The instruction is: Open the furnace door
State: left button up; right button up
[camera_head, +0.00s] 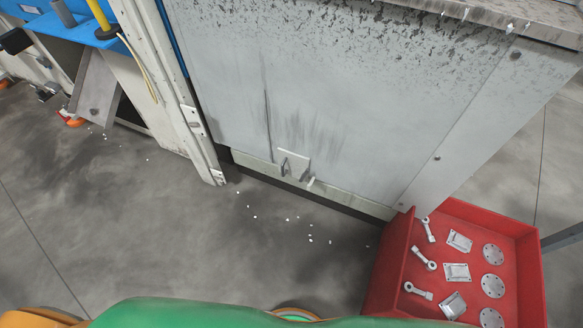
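A large grey metal panel (330,85) with dark stains and flaking paint fills the upper middle; it looks like the furnace front. A small metal bracket or handle (293,164) sticks out near its bottom edge, with dark scuffs above it. I cannot tell for sure which part is the door; no open gap shows in the panel face. Neither of my grippers is in view.
A red bin (528,262) with several metal castings stands at the lower right, close to the panel's corner. A pale upright post (165,85) and blue machinery (45,22) are at the left. The grey floor (130,235) is mostly clear, with scattered white bits.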

aim_at(294, 165)
jog(key=i+l+u, duration=0.15)
jog(key=i+u, duration=0.15)
jog(key=i, duration=0.15)
jog(key=i+l+u, duration=0.25)
jog(key=i, duration=0.2)
